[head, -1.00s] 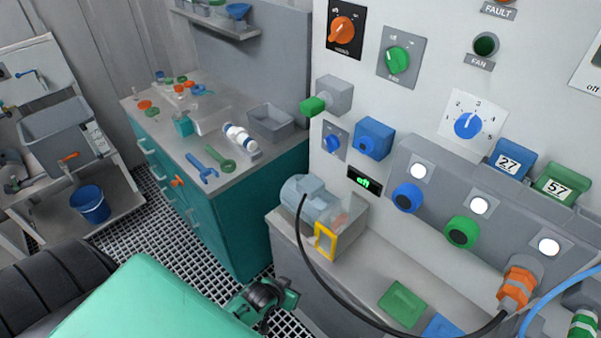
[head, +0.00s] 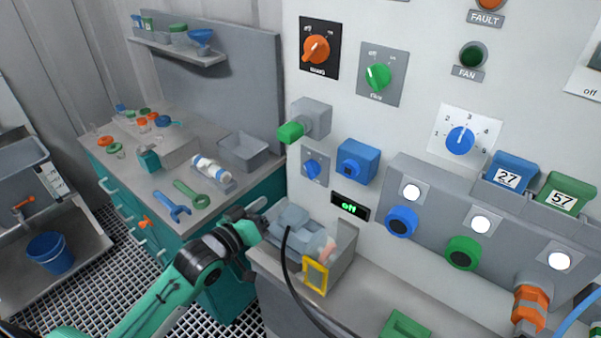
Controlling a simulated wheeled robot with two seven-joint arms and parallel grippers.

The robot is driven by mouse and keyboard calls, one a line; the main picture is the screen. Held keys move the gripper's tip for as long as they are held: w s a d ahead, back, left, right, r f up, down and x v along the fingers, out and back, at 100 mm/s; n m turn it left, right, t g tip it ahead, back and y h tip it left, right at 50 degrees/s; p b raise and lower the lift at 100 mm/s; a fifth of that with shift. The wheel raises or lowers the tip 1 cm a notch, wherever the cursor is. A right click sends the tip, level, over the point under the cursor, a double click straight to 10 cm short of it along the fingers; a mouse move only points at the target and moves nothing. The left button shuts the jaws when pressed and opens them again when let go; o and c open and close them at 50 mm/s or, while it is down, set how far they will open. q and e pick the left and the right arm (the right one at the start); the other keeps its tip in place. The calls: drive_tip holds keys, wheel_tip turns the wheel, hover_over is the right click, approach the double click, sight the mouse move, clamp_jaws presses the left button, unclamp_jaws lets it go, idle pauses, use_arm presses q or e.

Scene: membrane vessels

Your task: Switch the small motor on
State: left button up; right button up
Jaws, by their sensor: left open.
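The small grey-blue motor (head: 291,216) sits on a ledge at the foot of the panel, with a yellow frame (head: 315,276) in front of it. A small display (head: 350,206) on the panel above it reads "off" in green. A small blue rotary knob (head: 313,168) on a grey plate is just above the display. A blue box (head: 357,162) is to the knob's right. My left gripper (head: 256,207) is open at the motor's left, below and left of the knob; its fingertips are small and partly unclear. My right gripper is not in view.
A green-ended lever on a grey box (head: 306,121) juts out above the knob. A black cable (head: 290,265) runs down past the motor. The teal workbench (head: 215,150) holds tools and a bin at left. Orange (head: 317,48) and green (head: 379,77) rotary switches are higher up.

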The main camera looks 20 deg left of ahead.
sight(307, 172)
use_arm(q)
drive_tip(key=p+x, duration=0.1)
drive_tip(key=x, duration=0.3)
drive_tip(key=p+x, duration=0.1)
drive_tip(key=x, duration=0.4)
drive_tip(key=p+x, duration=0.1)
drive_tip(key=x, duration=0.3)
drive_tip(key=shift+w+d+r, duration=0.2)
drive_tip(key=shift+w+r, duration=0.15)
drive_tip(key=shift+w, duration=0.05)
drive_tip(key=c, duration=0.9)
drive_tip(key=shift+c, duration=0.2)
